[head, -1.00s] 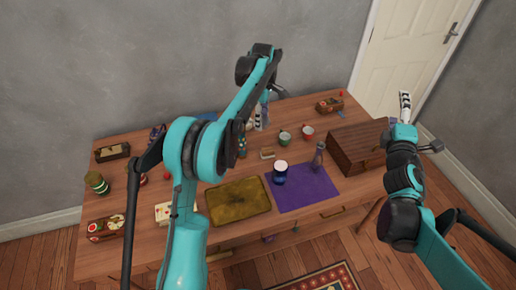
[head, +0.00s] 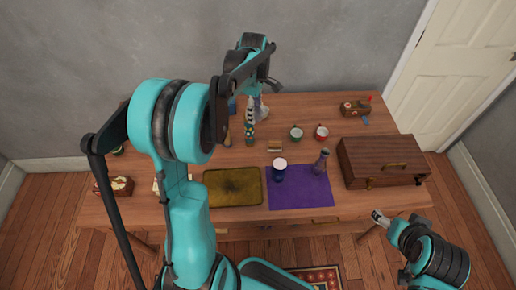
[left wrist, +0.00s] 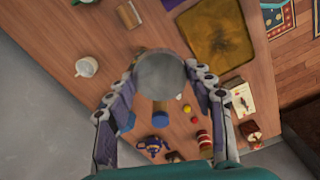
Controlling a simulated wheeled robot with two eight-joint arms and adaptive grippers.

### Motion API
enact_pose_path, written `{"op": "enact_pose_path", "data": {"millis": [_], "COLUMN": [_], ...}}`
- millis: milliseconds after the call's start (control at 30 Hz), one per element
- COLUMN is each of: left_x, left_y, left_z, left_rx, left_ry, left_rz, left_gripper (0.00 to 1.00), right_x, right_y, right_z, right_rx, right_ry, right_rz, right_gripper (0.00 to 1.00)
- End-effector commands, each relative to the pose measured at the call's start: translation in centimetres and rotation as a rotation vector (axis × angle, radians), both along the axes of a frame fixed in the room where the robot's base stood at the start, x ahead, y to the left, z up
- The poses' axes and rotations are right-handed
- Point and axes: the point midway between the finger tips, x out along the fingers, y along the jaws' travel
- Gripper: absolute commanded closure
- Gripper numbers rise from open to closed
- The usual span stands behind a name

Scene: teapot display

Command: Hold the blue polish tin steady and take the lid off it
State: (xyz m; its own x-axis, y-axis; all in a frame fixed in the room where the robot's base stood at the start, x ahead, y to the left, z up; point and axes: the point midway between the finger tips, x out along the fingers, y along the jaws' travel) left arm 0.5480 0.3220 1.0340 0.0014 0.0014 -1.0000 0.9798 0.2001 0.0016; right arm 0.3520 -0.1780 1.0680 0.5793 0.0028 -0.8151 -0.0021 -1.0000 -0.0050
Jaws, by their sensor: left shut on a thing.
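A dark blue tin with a white top (head: 279,170) stands upright on the purple mat (head: 312,190). It is clear of both grippers. My left gripper (head: 250,104) is over the back of the table, left of and behind the tin. In the left wrist view its fingers (left wrist: 163,78) close on the sides of a round grey thing (left wrist: 161,72). Only that thing's flat face shows clearly, so I cannot tell what it is. My right gripper (head: 380,218) is off the table's front edge at the right; its fingertips are too small to read.
A patterned bottle (head: 249,133) stands just below the left gripper in the head view. A purple bottle (head: 321,161) is right of the tin.

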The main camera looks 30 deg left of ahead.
Motion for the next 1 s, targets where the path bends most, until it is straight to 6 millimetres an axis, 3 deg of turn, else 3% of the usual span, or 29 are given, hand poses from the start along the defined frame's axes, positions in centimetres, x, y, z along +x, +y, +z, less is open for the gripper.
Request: {"op": "enact_pose_path", "data": {"millis": [100,600,800,1000], "left_x": [0.0,0.1,0.0,0.1], "left_y": [0.0,0.0,0.0,0.0], "left_z": [-3.9,-18.0,-21.3,-22.6], "left_rx": [0.0,0.0,0.0,0.0], "left_ry": [0.0,0.0,0.0,0.0], "left_rz": [0.0,-0.001,-0.001,-0.001], "left_gripper": [0.82,0.82,0.82,0.82], "right_x": [0.0,0.1,0.1,0.1], "right_y": [0.0,-0.1,-0.1,-0.1], "right_z": [-1.5,-6.0,-7.0,-7.4], "right_rx": [-0.001,-0.004,-0.004,-0.004], "right_ry": [-0.001,-0.003,-0.003,-0.003], "right_rz": [0.0,0.002,0.002,0.002], "right_gripper": [0.29,0.29,0.29,0.29]}}
